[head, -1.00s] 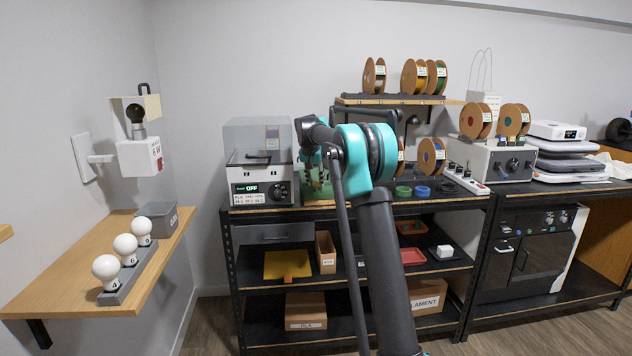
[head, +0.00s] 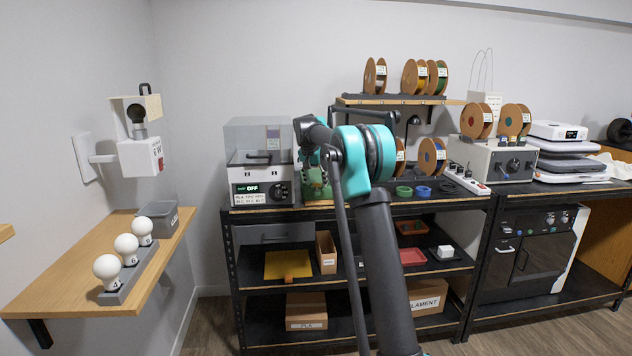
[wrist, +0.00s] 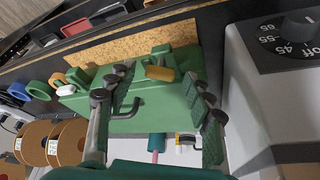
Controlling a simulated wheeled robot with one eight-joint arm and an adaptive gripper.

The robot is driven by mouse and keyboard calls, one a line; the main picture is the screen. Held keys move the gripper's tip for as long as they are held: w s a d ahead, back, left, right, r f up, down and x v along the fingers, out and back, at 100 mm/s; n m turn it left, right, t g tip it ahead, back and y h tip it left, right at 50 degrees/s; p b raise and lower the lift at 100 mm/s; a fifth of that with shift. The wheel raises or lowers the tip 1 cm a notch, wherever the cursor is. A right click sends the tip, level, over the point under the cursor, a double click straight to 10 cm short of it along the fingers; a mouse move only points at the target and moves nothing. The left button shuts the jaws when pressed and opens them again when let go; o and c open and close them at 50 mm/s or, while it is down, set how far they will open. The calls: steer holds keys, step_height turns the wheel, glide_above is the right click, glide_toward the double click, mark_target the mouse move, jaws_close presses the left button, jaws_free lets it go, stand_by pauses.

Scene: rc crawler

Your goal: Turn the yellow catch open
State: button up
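The yellow catch (wrist: 160,73) is a small amber-yellow block on the green fixture (wrist: 140,122) in the wrist view, near the fixture's upper edge. My gripper (wrist: 157,78) is open, with one dark finger on each side of the catch. I cannot tell whether either finger touches it. A dark bent hook stands on the green face at the left finger. In the head view the green fixture (head: 312,186) is on the bench beside the OFF-display machine, partly behind my arm. The catch and the fingers cannot be made out there.
The machine with the OFF display (head: 262,178) stands close at the left of the fixture. In the wrist view its dial panel (wrist: 290,42) is right of my fingers. A green ring (head: 404,191), a blue ring (head: 423,191) and filament spools (head: 432,155) are at the right.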

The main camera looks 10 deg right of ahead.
steer(key=v, duration=1.2)
steer(key=shift+c, duration=0.5)
